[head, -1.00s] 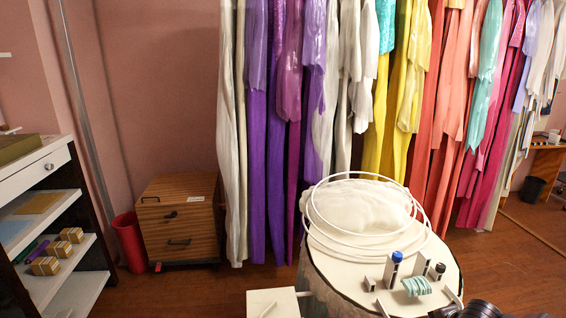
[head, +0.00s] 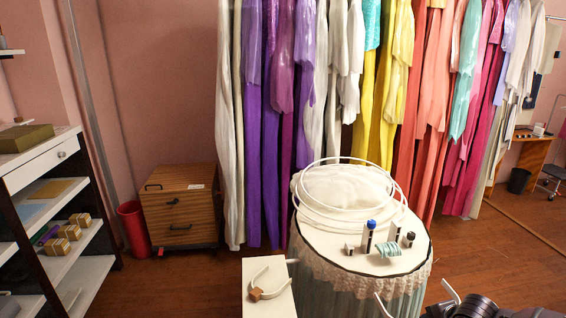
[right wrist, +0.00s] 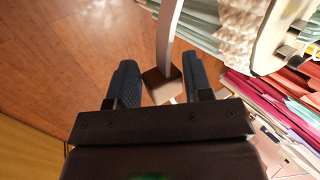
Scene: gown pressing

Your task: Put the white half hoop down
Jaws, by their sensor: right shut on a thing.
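A white half hoop with a brown block (right wrist: 160,85) at its middle is in my right gripper (right wrist: 160,78), shut on that block. In the right wrist view a white arm of the hoop (right wrist: 168,30) extends up from the block; the rest is hidden. In the head view two white ends (head: 451,291) rise by the dark right wrist at bottom right, in front of the round table. Another pale half hoop with a brown block (head: 265,293) lies on a small white stand (head: 283,303). My left gripper is not in view.
The round table (head: 350,262) with a lace skirt holds large white hoops (head: 305,208), a white cushion (head: 345,187), bottles and a teal coil. Gowns hang behind. A wooden drawer cabinet (head: 180,205), a red bin (head: 134,225) and shelves (head: 62,160) stand left. Floor at left-centre is clear.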

